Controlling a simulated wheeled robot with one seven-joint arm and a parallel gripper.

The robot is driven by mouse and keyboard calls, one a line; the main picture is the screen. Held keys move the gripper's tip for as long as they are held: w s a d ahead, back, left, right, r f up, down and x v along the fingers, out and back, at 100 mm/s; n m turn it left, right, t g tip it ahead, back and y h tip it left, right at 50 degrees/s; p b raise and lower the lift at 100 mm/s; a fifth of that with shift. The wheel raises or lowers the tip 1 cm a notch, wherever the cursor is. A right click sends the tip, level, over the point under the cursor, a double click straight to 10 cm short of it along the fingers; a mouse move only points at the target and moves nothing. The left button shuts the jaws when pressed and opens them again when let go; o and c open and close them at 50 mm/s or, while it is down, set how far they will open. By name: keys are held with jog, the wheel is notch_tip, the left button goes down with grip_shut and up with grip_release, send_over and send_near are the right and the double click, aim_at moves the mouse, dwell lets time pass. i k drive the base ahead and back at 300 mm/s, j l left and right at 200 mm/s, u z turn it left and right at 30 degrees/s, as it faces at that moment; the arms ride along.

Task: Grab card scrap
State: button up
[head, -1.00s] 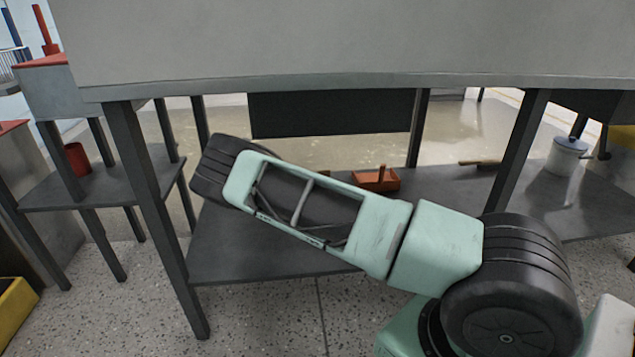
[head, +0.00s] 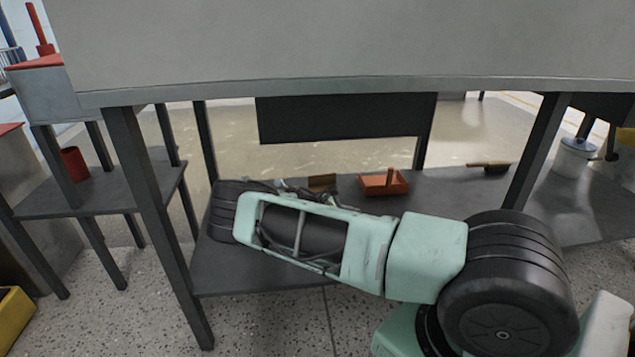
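A small flat brown piece (head: 322,182), which looks like the card scrap, lies on the dark lower shelf (head: 440,200) under the workbench, just behind my arm. My green and black arm stretches left across the shelf. What looks like part of my gripper (head: 290,187) shows just over the arm's upper edge, left of the brown piece. Its fingertips are mostly hidden behind the arm. I cannot tell whether it is open or touches the piece.
An orange-red tray (head: 384,184) with an upright handle stands right of the brown piece. A wooden-handled brush (head: 489,167) lies farther right, and a white lidded pot (head: 573,157) beyond it. The thick bench top (head: 350,95) hangs above; dark legs (head: 155,220) bound the shelf.

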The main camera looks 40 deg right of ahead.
aim_at(316, 184)
jog(key=i, duration=1.25)
jog(key=k+l, duration=0.1)
jog(key=l, duration=0.15)
jog(key=k+l, duration=0.15)
jog(key=l, duration=0.15)
jog(key=z, duration=0.05)
